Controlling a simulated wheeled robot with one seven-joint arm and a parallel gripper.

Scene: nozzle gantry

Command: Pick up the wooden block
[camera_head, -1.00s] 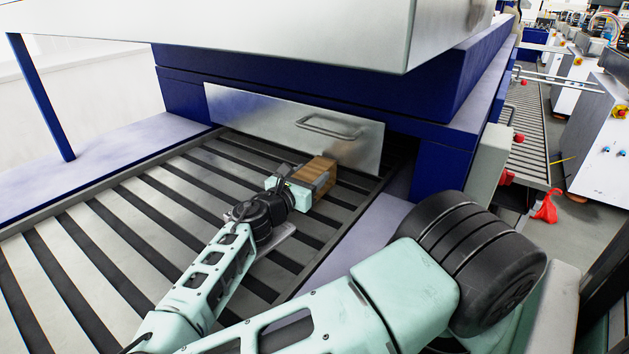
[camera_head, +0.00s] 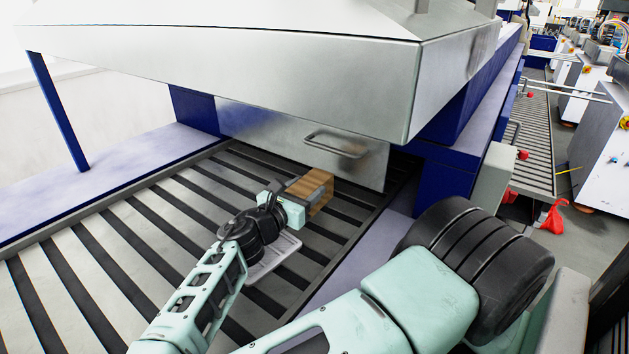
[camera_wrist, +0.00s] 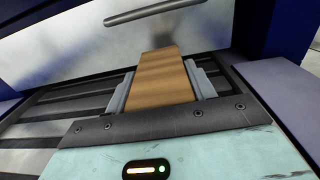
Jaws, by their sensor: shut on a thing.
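The wooden block (camera_head: 312,187) is a brown rectangular piece with visible grain. My gripper (camera_head: 296,195) is shut on it, in front of the metal panel with a handle. In the wrist view the block (camera_wrist: 163,78) sits between the two grey fingers of my gripper (camera_wrist: 162,88), one along each side. The block's far end points toward the panel. Its underside is hidden, and I cannot tell for sure whether it touches the slatted bed below.
A metal panel (camera_head: 265,130) with a bar handle (camera_head: 337,146) stands just behind the block. A large metal hood (camera_head: 280,75) overhangs it. A blue frame (camera_head: 445,185) stands to the right.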

